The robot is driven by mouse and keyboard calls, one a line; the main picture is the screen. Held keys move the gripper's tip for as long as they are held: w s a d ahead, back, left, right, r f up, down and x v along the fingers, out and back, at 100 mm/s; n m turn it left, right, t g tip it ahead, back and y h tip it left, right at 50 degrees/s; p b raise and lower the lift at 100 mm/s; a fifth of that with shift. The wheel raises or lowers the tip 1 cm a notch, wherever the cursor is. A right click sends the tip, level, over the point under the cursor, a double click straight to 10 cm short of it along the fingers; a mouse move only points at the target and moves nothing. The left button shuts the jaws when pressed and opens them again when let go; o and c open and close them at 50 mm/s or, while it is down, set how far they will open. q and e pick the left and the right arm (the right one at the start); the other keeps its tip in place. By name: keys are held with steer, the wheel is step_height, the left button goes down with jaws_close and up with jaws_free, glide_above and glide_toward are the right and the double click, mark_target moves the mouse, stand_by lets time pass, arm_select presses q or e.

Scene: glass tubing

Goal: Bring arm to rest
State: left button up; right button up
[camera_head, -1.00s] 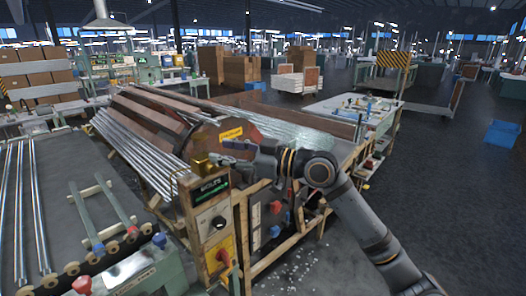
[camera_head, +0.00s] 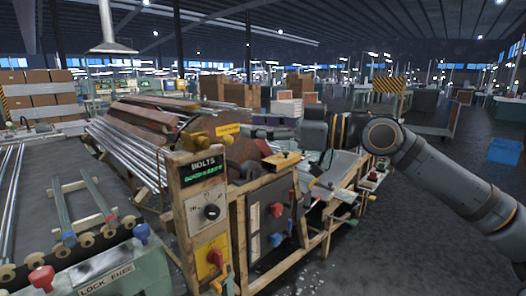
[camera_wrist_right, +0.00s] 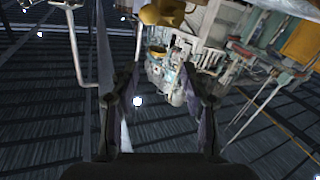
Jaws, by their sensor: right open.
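My right arm (camera_head: 455,180) comes in from the right edge of the head view, bent at a dark joint. Its right gripper (camera_head: 245,132) points left, in front of the brown drum machine and above the wooden-framed bench. In the right wrist view the two fingers of the right gripper (camera_wrist_right: 160,75) stand apart with nothing held between them. My left gripper and left arm are not in view.
A wooden control post marked BOLTS (camera_head: 205,195) stands in front, with yellow knobs on top. Long rods (camera_head: 125,150) lie beside the brown drum (camera_head: 155,118). A grey table (camera_head: 40,170) with rails is at left. Open dark floor (camera_head: 400,240) lies at right.

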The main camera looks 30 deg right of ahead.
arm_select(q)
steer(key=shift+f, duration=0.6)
